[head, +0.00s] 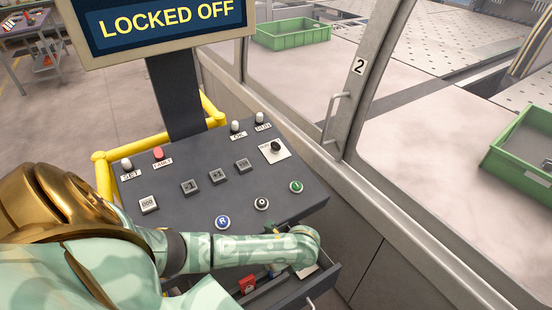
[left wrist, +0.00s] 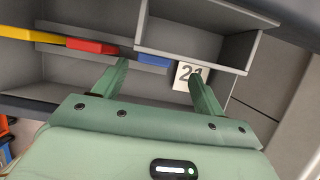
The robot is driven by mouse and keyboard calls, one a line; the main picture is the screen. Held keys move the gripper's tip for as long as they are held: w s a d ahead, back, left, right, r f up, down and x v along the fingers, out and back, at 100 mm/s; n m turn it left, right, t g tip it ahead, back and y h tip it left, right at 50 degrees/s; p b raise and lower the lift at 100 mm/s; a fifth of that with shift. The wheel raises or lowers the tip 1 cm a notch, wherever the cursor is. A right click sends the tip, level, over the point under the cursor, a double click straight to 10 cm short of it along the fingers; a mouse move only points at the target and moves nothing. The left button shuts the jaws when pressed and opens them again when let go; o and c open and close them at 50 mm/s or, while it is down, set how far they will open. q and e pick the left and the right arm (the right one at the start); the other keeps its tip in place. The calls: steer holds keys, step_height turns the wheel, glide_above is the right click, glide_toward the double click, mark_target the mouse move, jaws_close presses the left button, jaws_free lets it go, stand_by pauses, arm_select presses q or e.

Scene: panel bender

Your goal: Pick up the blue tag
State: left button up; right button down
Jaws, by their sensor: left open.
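The blue tag (left wrist: 154,61) shows in the left wrist view as a short blue piece at the edge of a grey drawer compartment. My left gripper (left wrist: 158,69) is open, with its two fingers spread to either side of the blue tag in that view. I cannot tell whether a finger touches it. In the head view my left arm reaches over the open drawer (head: 322,283) under the control panel, and the fingers are hidden. My right gripper is in neither view.
A red tag (left wrist: 91,46) and a yellow tag (left wrist: 35,35) lie left of the blue one. A white card (left wrist: 190,76) with a number stands beside the right finger. The control panel (head: 205,205) is above the drawer; its screen (head: 165,22) reads LOCKED OFF.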

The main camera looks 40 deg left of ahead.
arm_select(q)
steer(key=x, duration=0.1)
steer(key=b+x, duration=0.1)
steer(key=x, duration=0.3)
steer(key=shift+s+a+b, duration=0.1)
steer(key=shift+s+b, duration=0.2)
steer(key=shift+s, duration=0.1)
steer(key=shift+r, duration=0.1)
steer(key=shift+c, duration=0.9)
steer(key=c, duration=1.1)
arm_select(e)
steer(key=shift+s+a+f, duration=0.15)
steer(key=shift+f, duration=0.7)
arm_select(q)
steer(key=shift+c, duration=0.2)
